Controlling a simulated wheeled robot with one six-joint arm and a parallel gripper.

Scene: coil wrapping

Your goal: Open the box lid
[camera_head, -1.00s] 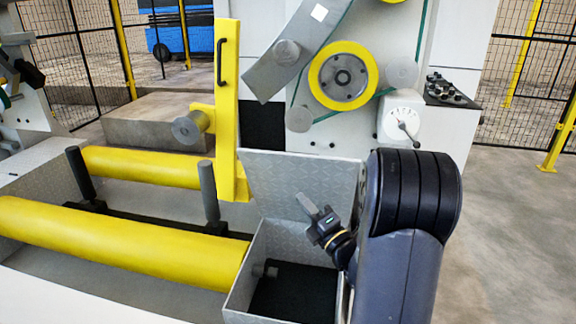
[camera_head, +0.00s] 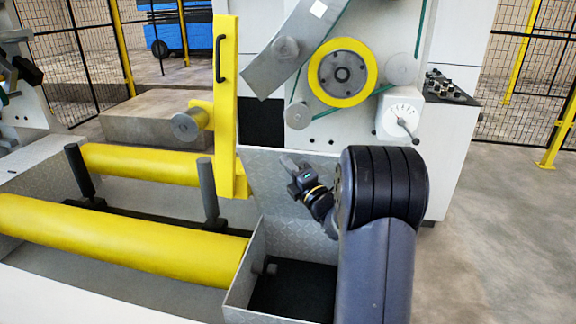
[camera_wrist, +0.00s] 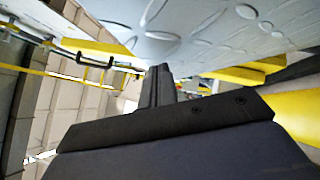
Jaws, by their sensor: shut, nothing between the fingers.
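The metal box (camera_head: 243,283) with diamond-plate walls stands at the lower middle of the head view, its dark inside showing. Its lid (camera_head: 262,172) stands raised and tilted back at the box's rear side. My gripper (camera_head: 288,163) is shut and empty in front of the lid's inner face, above the box opening. In the wrist view the shut fingers (camera_wrist: 159,80) point up toward a pale patterned plate, the lid (camera_wrist: 190,22), close by. I cannot tell whether the fingertips touch it. My arm hides the right part of the box and lid.
Yellow rollers (camera_head: 110,240) lie left of the box. A yellow upright post with a black handle (camera_head: 227,110) rises behind the box's left side. The machine with a yellow-rimmed wheel (camera_head: 371,75) stands behind. Open floor (camera_head: 500,225) lies to the right.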

